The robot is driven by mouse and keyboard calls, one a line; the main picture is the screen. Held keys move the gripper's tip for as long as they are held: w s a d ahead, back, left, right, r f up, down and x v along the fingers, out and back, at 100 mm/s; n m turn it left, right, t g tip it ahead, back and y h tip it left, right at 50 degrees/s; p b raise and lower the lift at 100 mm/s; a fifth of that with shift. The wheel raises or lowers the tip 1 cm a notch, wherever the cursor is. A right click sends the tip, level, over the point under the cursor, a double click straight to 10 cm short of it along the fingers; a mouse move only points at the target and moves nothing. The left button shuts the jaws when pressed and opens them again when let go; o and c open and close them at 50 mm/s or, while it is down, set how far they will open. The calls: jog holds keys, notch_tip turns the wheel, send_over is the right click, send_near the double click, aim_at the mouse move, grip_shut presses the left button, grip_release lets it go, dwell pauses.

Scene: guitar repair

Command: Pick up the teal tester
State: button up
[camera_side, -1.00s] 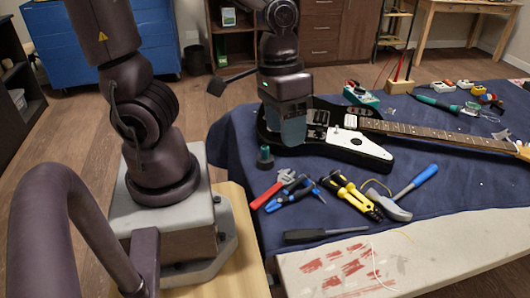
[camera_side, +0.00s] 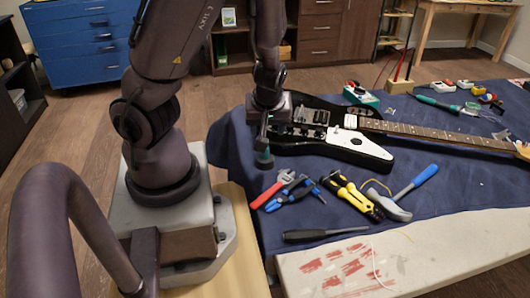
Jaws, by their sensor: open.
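A teal box (camera_side: 360,95) with dark and light parts on top, which looks like the tester, sits on the blue cloth beyond the guitar. A small dark-teal upright piece (camera_side: 264,160) stands on the cloth at the near left of the guitar body. My gripper (camera_side: 265,143) points down right over this small piece, left of the guitar body and well away from the teal box. It is open. One finger shows; I cannot tell whether the fingers are around the small piece or just above it.
A black-and-white electric guitar (camera_side: 345,142) lies across the cloth (camera_side: 450,195). Red-handled pliers (camera_side: 272,191), blue-handled pliers (camera_side: 292,190), a yellow tool (camera_side: 350,195), a blue-handled hammer (camera_side: 415,182) and a dark screwdriver (camera_side: 320,233) lie in front. A small stand (camera_side: 399,86) is at the back.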

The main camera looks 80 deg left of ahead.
jog(key=shift+x, duration=5.55)
jog(key=shift+s+a, duration=0.1)
grip_shut()
